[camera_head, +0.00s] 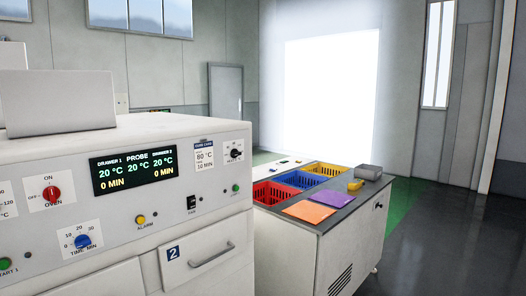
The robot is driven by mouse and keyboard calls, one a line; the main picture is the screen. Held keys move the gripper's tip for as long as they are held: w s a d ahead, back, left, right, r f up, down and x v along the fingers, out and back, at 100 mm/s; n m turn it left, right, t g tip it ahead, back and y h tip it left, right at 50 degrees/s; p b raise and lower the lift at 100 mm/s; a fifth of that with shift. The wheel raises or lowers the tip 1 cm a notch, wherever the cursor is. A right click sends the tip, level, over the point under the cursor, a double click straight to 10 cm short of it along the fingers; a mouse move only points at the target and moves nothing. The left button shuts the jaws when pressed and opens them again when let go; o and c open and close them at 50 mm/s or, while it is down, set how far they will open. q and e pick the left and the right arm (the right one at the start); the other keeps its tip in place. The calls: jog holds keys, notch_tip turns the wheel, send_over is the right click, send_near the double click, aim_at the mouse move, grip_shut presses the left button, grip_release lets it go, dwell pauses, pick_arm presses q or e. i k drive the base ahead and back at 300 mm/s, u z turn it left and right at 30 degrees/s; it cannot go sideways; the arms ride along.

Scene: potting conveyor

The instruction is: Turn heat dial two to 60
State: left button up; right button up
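A white oven unit (110,215) fills the left side. A small black dial (235,153) sits at the upper right of its front panel, above the drawer marked 2 (215,268). Its printed scale and label are too small to read, so I cannot tell its setting or be sure it is heat dial two. The display (134,170) reads 20 °C for drawer 1, probe and drawer 2, with 0 MIN under both drawers. Neither of my grippers is in view.
The panel also has a red OVEN knob (52,194), a blue time dial (82,241), a yellow alarm button (141,219) and a black switch (191,203). A cart (352,235) with red, blue and yellow baskets stands right. Floor at far right is clear.

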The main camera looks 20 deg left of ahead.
aim_at(235, 153)
jog(key=z, duration=0.05)
jog(key=i, duration=1.05)
jog(key=u, duration=0.75)
jog(key=i, duration=0.75)
jog(key=u, duration=0.55)
jog(key=k, duration=0.75)
jog(key=u, duration=0.25)
jog(key=i, duration=0.75)
jog(key=z, duration=0.1)
